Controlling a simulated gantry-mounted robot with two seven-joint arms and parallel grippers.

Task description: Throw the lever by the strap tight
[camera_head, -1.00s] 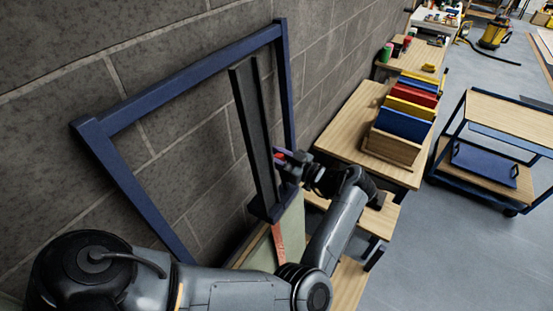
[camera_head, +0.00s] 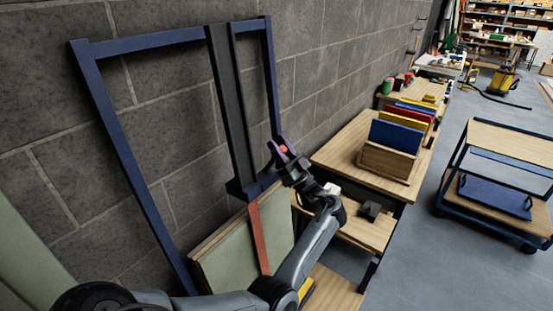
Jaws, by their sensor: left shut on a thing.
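A red-orange strap (camera_head: 258,240) runs down from a dark blue bracket (camera_head: 241,190) at the foot of a dark upright post (camera_head: 231,110). It lies across the face of pale green panels (camera_head: 235,255) leaning by the wall. A blue lever (camera_head: 272,160) with a red part rises at the right of the bracket. My left gripper (camera_head: 284,158) is shut on the lever's upper part, to the right of the post. Its fingers hide part of the lever. My right gripper is not in view.
A blue frame (camera_head: 110,120) stands against the grey block wall. To the right, a wooden bench (camera_head: 340,155) carries a rack of coloured panels (camera_head: 397,135). A blue trolley (camera_head: 500,170) stands on open grey floor. My left arm crosses the lower middle.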

